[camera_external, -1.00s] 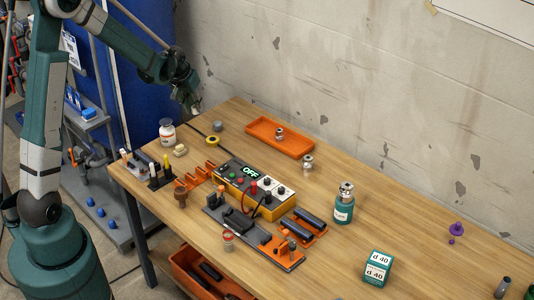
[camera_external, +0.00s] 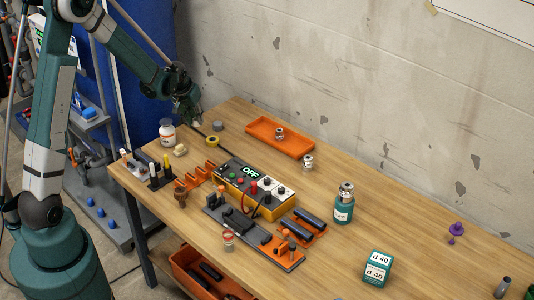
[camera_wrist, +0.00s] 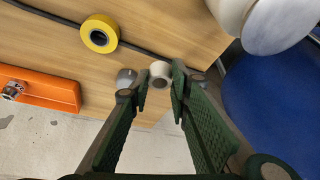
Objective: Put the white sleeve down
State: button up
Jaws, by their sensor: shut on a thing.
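My gripper (camera_wrist: 160,82) is shut on the white sleeve (camera_wrist: 159,70), which sits between the two green fingertips in the wrist view. The sleeve is a short white ring with a grey centre facing the camera. In the external view my gripper (camera_external: 189,116) is low over the far left end of the wooden table (camera_external: 340,190). The sleeve is too small or hidden to make out there. I cannot tell whether it touches the tabletop.
A grey cylinder (camera_wrist: 126,77) stands just left of the sleeve. A yellow tape roll (camera_wrist: 100,34), a white jar (camera_wrist: 265,20) and a dark cable are close by. The orange tray (camera_external: 262,133) lies right of my gripper, along the wall.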

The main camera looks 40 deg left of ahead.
aim_at(195, 123)
jog(key=shift+f, duration=0.2)
jog(key=shift+f+b, duration=0.35)
jog(key=shift+f, duration=1.5)
jog(key=shift+f, duration=0.15)
jog(key=o, duration=0.7)
jog(key=shift+p+v, duration=0.95)
jog(key=shift+v, duration=5.25)
